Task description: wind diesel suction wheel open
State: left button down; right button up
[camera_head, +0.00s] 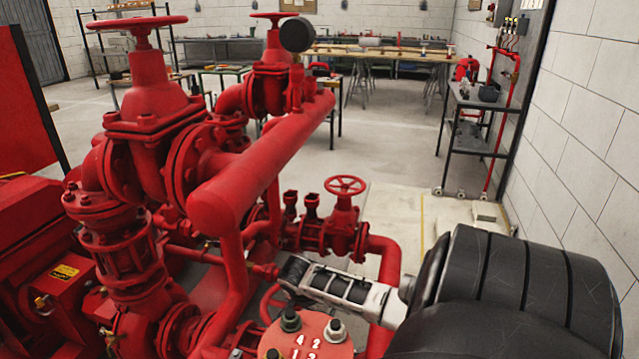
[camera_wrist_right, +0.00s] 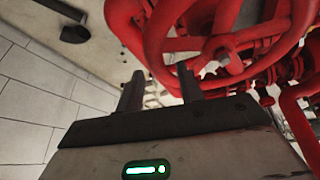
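A red handwheel (camera_wrist_right: 225,55) with spokes fills the upper right of the right wrist view, close beyond my fingertips. My right gripper (camera_wrist_right: 160,82) is open, its two dark fingers apart with nothing clearly between them. In the head view my right gripper (camera_head: 287,272) reaches in from the right, low among the pipes. Part of a red wheel rim (camera_head: 268,302) shows just below and left of it, mostly hidden. I cannot tell whether the fingers touch the rim. My left gripper is not in view. The frames do not label which wheel is the diesel suction wheel.
Other red handwheels stand on the valves: a large one at upper left (camera_head: 125,25), one behind (camera_head: 278,15), and a small one (camera_head: 345,184). A thick red pipe (camera_head: 270,160) runs above my gripper. A numbered red cover (camera_head: 308,338) lies below.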

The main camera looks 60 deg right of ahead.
jog(key=shift+d+f, duration=0.2)
jog(key=shift+f, duration=0.3)
grip_shut()
